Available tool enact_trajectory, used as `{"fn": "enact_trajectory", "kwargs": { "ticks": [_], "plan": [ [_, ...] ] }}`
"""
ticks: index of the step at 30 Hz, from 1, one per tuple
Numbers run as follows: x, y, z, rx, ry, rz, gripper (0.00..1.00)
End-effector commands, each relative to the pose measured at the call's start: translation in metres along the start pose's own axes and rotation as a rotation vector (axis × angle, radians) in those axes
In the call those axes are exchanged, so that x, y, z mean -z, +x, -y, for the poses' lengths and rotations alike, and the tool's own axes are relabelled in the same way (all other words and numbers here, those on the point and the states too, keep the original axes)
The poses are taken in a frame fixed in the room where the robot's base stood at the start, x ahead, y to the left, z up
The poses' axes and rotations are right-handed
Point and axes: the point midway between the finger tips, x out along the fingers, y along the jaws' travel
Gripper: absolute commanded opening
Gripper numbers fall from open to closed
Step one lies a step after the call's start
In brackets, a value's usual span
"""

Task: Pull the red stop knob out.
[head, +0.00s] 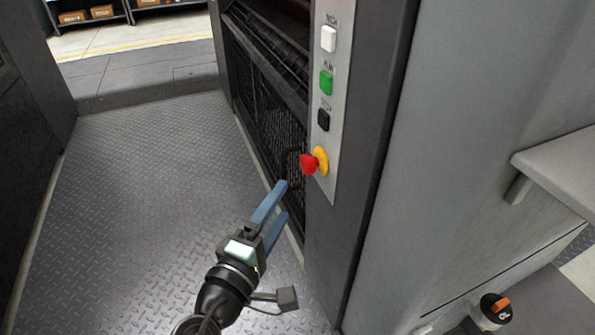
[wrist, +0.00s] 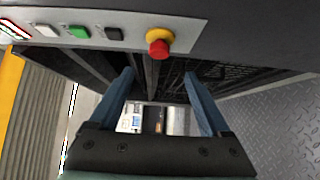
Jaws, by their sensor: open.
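The red stop knob (head: 309,163) sits on a yellow collar (head: 321,160) at the bottom of a light grey button panel (head: 323,187) on the machine's post. In the wrist view the red knob (wrist: 158,49) shows at the top centre, beyond and above the fingers. My gripper (head: 281,203) has two blue fingers, spread apart and empty. It is below and to the left of the knob in the head view, apart from it. In the wrist view my gripper (wrist: 158,82) shows clear space between its fingers.
Above the knob on the panel are a black button (head: 323,119), a green button (head: 326,83) and a white button (head: 328,39). A grey ledge (head: 560,160) juts out at the right. A dark container with an orange part (head: 495,309) stands lower right. The tread-plate floor (head: 150,200) at left is clear.

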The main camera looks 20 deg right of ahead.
Motion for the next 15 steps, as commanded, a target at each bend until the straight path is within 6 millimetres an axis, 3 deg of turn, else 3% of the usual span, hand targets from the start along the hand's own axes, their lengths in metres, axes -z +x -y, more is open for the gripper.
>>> {"fn": "enact_trajectory", "kwargs": {
  "ticks": [5, 15],
  "plan": [
    [-0.001, 0.02, 0.002, -0.002, 0.001, 0.004, 0.81],
    [-0.001, 0.089, 0.003, -0.003, 0.004, 0.003, 0.81]
  ]
}}
